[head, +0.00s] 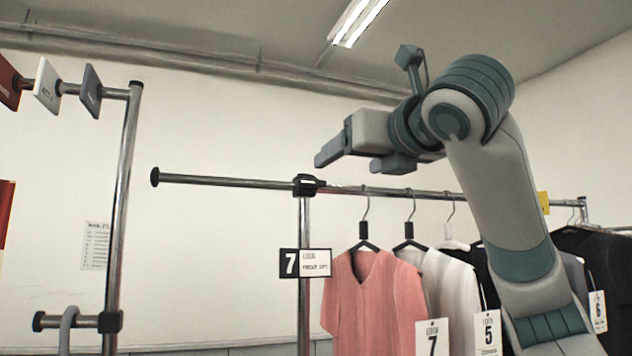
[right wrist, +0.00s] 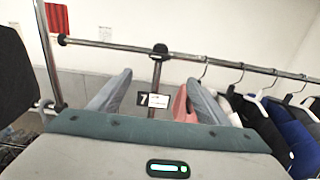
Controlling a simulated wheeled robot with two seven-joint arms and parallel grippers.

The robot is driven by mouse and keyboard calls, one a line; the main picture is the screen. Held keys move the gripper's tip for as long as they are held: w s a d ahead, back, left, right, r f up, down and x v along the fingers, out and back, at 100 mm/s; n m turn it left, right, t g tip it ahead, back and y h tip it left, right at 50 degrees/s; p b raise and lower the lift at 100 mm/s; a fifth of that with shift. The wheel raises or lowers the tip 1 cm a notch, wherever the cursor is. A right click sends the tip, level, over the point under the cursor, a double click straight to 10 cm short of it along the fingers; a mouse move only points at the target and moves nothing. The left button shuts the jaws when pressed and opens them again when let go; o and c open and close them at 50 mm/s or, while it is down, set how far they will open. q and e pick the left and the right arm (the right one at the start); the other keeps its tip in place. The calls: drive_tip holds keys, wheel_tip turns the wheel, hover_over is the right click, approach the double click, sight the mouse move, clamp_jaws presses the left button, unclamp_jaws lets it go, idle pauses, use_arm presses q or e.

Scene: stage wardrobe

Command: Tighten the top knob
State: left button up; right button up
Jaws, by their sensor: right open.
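A black clamp with a knob-like part (head: 307,184) joins the chrome rail to the top of the middle upright. It also shows in the right wrist view (right wrist: 159,49), beyond the fingers and between them. My right gripper (head: 320,158) is in the air above the rail in the head view, its fingers pointing left. In the right wrist view its two grey fingers (right wrist: 160,92) are wide apart with nothing between them. It appears apart from the clamp. My left gripper is not in view.
The rail (head: 225,181) has a free end at left. Below it hang a coral shirt (head: 370,300), other garments and a number 7 sign (head: 303,263). Another upright (head: 125,190) stands at left with a lower clamp (head: 110,321).

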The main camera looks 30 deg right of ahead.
sight(314, 182)
drive_tip(key=p+x, duration=0.7)
drive_tip(key=x, duration=0.8)
drive_tip(key=shift+w+r, duration=0.1)
drive_tip(key=shift+w, duration=0.25)
drive_tip(key=shift+x, duration=0.9)
drive_tip(key=shift+c, duration=0.3)
drive_tip(key=c, duration=1)
